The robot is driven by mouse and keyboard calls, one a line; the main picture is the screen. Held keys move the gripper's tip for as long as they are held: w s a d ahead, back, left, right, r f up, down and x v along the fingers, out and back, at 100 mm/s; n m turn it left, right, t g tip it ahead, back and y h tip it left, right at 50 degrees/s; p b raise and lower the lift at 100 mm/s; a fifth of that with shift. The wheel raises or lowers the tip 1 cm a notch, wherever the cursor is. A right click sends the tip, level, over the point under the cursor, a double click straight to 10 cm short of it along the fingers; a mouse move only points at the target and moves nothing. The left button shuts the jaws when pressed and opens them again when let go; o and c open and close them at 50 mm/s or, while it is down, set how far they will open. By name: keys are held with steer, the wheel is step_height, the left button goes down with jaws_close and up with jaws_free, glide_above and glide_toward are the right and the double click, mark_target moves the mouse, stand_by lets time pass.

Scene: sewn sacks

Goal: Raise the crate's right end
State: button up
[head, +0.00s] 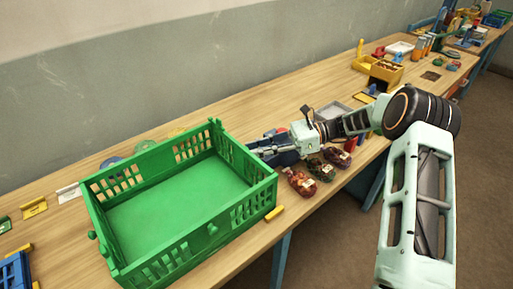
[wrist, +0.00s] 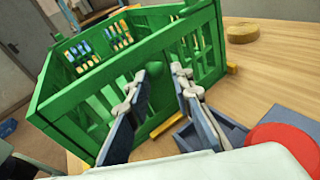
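The green crate (head: 178,247) stands on the wooden table at the left in the head view and appears to sit flat. Its slatted walls fill the upper left of the wrist view (wrist: 85,80), with a corner near the fingers. My gripper (head: 255,150) is at the crate's right end, coming in from the right. In the wrist view its two fingers (wrist: 165,68) are apart, pointing at the crate, with nothing clearly held between them. I cannot tell whether the fingertips touch the wall.
Several small dark sacks (head: 301,182) lie beside my arm near the table's front edge. A yellow strip (head: 275,213) lies by the crate's near right corner. The wrist view shows a blue tray (wrist: 232,130) and a red round thing (wrist: 283,135) close by. Yellow boxes (head: 385,72) stand farther right.

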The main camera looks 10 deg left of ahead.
steer(key=shift+r, duration=0.1)
steer(key=v, duration=1.2)
